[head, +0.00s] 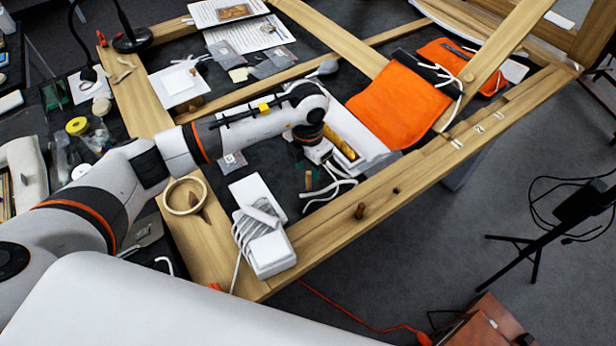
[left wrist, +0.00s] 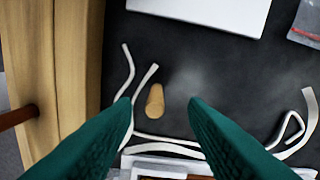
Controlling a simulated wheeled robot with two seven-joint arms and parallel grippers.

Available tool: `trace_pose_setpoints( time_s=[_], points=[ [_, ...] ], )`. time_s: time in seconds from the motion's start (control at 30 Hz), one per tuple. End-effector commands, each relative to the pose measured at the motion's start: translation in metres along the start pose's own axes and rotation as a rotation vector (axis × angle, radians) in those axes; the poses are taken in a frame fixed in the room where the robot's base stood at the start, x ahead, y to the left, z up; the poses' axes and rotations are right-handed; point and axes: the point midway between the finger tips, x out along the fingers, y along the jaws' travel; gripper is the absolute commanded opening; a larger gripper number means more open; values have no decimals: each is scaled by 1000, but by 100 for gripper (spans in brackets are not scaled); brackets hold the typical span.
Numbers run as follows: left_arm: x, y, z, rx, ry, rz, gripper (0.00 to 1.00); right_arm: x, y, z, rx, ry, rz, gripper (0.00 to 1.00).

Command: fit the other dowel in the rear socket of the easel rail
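A light wooden dowel (left wrist: 155,102) stands or lies on the dark surface; the left wrist view shows it between and beyond my fingertips. It also shows as a small tan peg (head: 308,180) in the head view, just below my gripper. My left gripper (left wrist: 162,101) is open, its green fingers apart, with nothing visibly held. A darker reddish dowel (head: 360,211) sticks up from the wooden easel rail (head: 325,228); it also shows at the left edge of the wrist view (left wrist: 18,117). A small dark socket (head: 396,190) shows farther along the rail. My right gripper is out of view.
White cords (left wrist: 150,140) curl close around the loose dowel. A white box with a cable (head: 270,252) sits on the near frame corner beside a wooden ring (head: 185,196). An orange pouch (head: 398,105) lies farther back. A dark stand (head: 540,225) is at right.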

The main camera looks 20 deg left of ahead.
Motion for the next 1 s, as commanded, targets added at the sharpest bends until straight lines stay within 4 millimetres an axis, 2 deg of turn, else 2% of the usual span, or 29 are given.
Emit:
trace_pose_setpoints(
  time_s=[0.17, 0.3, 0.57, 0.6, 0.83, 1.0],
  points=[
    [23, 4, 0, 0, -5, 3, 40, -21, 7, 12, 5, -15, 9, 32],
    [42, 3, -1, 0, -2, 2, 40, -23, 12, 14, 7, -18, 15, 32],
    [47, 3, -1, 1, 0, 1, 40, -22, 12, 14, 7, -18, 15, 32],
    [47, 3, -1, 1, 0, 1, 38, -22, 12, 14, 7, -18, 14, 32],
    [46, 3, -1, 0, 0, 1, 1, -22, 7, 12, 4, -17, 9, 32],
    [46, 3, -1, 0, 0, 0, 0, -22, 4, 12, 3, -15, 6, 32]
  ],
)
